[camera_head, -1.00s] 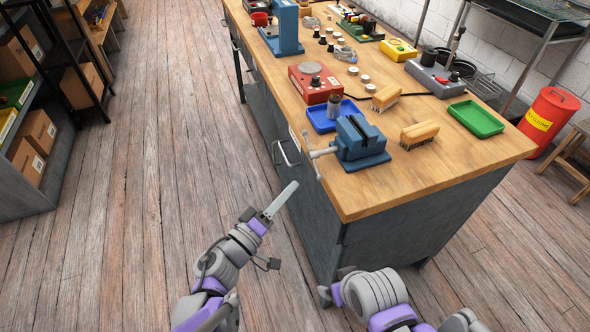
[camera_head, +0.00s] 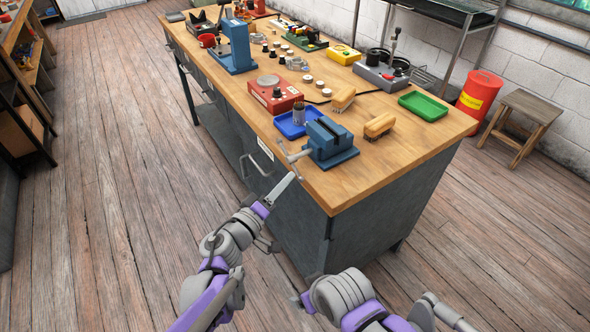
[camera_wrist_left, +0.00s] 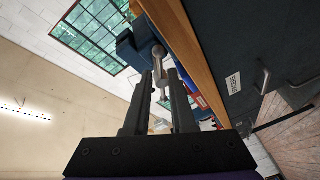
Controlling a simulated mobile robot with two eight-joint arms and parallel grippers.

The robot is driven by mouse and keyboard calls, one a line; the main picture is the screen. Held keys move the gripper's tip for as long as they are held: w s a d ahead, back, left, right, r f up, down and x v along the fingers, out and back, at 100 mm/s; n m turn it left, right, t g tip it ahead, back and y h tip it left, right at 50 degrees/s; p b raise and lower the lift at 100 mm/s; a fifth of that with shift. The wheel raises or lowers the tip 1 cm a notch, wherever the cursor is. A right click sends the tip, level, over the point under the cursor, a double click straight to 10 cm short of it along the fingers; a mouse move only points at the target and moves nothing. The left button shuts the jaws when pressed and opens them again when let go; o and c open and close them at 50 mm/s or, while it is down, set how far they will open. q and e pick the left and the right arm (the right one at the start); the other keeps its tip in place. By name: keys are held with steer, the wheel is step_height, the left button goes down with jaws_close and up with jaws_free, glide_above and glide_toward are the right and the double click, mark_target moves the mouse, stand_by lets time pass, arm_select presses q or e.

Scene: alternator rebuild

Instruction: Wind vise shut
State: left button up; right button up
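The blue vise (camera_head: 328,143) sits at the near left corner of the bench, with its grey screw and handle (camera_head: 289,157) sticking out past the bench's left edge. My left gripper (camera_head: 286,184) is just below and in front of the handle. In the left wrist view my left gripper (camera_wrist_left: 160,82) is open, with a gap between its fingers. There, the vise handle (camera_wrist_left: 158,58) shows beyond and between the fingertips; I cannot tell whether they touch. My right gripper (camera_head: 301,301) is low before the bench front, seen end-on, and its fingers are not clear.
The wooden bench (camera_head: 365,185) holds a blue tray (camera_head: 290,129) behind the vise, two brushes (camera_head: 380,125), a green tray (camera_head: 423,106) and a red device (camera_head: 275,94). A stool (camera_head: 522,125) and a red bin (camera_head: 478,97) stand right. Floor left is clear.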

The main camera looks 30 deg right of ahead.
mark_target(296, 169)
arm_select(q)
steer(key=x, duration=0.5)
steer(key=shift+w+d, duration=0.15)
jaws_close()
